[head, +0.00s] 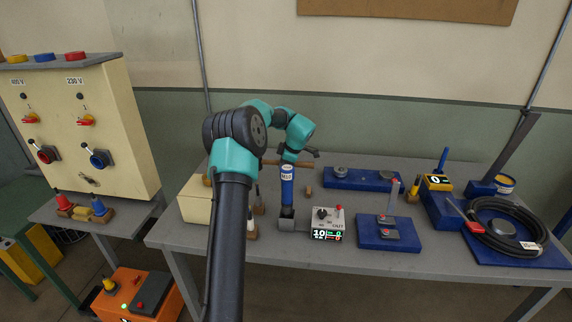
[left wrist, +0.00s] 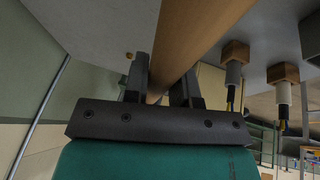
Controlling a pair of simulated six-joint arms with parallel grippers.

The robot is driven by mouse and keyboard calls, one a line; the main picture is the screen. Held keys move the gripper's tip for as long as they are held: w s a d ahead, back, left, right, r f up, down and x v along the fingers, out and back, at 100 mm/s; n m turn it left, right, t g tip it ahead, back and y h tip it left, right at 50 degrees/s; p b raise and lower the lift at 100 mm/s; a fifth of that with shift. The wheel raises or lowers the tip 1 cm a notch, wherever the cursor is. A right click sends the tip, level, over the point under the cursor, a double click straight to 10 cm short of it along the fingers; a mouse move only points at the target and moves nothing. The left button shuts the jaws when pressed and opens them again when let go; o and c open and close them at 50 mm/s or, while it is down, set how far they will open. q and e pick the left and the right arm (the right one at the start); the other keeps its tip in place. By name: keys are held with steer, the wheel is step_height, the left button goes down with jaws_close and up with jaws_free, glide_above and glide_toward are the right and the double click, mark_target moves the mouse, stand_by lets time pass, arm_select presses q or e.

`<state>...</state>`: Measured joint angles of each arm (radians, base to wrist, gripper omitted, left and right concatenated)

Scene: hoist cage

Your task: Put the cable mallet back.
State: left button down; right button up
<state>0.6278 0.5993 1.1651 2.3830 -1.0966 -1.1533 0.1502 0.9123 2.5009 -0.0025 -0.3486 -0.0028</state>
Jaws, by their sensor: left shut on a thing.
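A light wooden handle, seemingly the cable mallet's (head: 273,162), lies level above the back of the grey bench. In the left wrist view the handle (left wrist: 205,30) runs up between the fingers. My left gripper (head: 302,156) reaches over the bench and is shut on this handle; its two dark fingers also show in the left wrist view (left wrist: 163,88), one on each side of the wood. The mallet's head cannot be made out in either view. My right gripper is not in view.
A blue cylinder (head: 287,187) stands upright before the gripper, beside a grey meter box (head: 327,222). Cable ends on wooden blocks (head: 251,234) stand left of it. Blue trays (head: 365,180) and a black cable coil (head: 510,222) lie to the right. A cream panel (head: 75,135) stands far left.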

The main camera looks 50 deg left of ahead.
arm_select(q)
steer(key=shift+f, duration=0.15)
steer(key=shift+f, duration=1.6)
steer(key=shift+f, duration=3.65)
steer(key=c, duration=0.8)
jaws_free()
steer(key=shift+c, duration=0.2)
steer(key=v, duration=1.7)
steer(key=shift+r, duration=0.15)
steer(key=shift+d+r, duration=0.1)
steer(key=shift+d, duration=0.1)
steer(key=v, duration=0.6)
steer(key=shift+d+r, duration=0.15)
steer(key=shift+r, duration=0.25)
